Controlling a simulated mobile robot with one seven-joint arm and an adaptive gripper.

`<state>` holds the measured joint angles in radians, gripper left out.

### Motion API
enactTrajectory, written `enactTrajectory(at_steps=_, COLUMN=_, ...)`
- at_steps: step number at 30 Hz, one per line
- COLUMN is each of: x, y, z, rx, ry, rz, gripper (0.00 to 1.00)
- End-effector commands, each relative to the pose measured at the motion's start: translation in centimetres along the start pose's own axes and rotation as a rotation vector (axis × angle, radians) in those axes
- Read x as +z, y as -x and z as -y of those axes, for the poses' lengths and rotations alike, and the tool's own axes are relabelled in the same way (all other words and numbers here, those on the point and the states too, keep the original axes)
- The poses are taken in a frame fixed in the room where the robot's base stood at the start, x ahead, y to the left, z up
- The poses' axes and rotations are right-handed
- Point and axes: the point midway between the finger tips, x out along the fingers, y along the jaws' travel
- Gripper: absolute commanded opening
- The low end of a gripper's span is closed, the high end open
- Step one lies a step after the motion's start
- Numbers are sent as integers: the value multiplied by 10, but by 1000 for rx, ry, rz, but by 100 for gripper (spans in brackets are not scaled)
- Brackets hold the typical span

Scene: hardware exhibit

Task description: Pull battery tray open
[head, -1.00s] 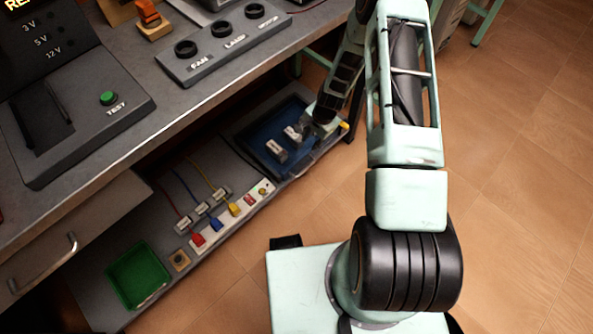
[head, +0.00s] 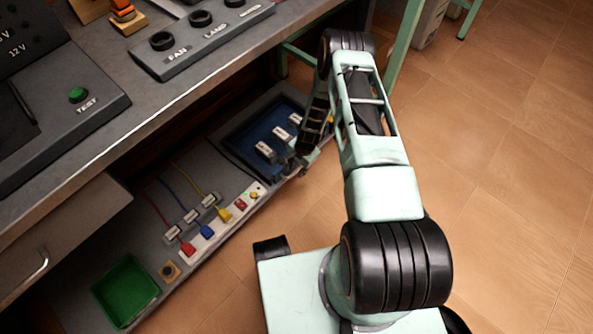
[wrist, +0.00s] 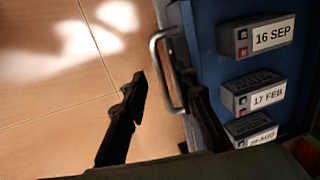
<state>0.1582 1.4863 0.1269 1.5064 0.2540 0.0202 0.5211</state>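The battery tray (head: 232,147) is a blue-floored tray on the lower shelf under the bench. It holds small grey batteries with white date labels; the wrist view shows one marked 16 SEP (wrist: 256,37) and one marked 17 FEB (wrist: 254,93). A metal bar handle (wrist: 157,52) stands out from the tray's front wall. My gripper (head: 299,168) is at the tray's front edge. In the wrist view my gripper (wrist: 165,80) has its fingers apart, one on each side of the handle. A gap shows between the left finger and the handle; contact on the right is unclear.
A strip with coloured plugs (head: 212,233) and a green bin (head: 125,291) sit on the same shelf, to the left. The bench top (head: 160,105) overhangs the shelf. A green bench leg (head: 403,45) stands behind my arm. The tiled floor (head: 500,190) in front is clear.

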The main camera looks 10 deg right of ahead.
Motion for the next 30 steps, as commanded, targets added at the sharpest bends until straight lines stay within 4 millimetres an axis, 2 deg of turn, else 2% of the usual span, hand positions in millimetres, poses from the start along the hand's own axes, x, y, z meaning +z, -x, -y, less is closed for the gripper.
enactTrajectory(at_steps=3, x=0, y=-8, z=0, rx=0, ry=1, rz=0, gripper=26)
enactTrajectory(at_steps=11, x=0, y=-8, z=0, rx=0, ry=0, rz=0, gripper=26)
enactTrajectory(at_steps=12, x=0, y=-8, z=0, rx=0, ry=0, rz=0, gripper=25)
enactTrajectory(at_steps=19, x=0, y=-8, z=0, rx=0, ry=0, rz=0, gripper=0)
enactTrajectory(at_steps=30, x=0, y=-8, z=0, rx=0, ry=0, rz=0, gripper=0)
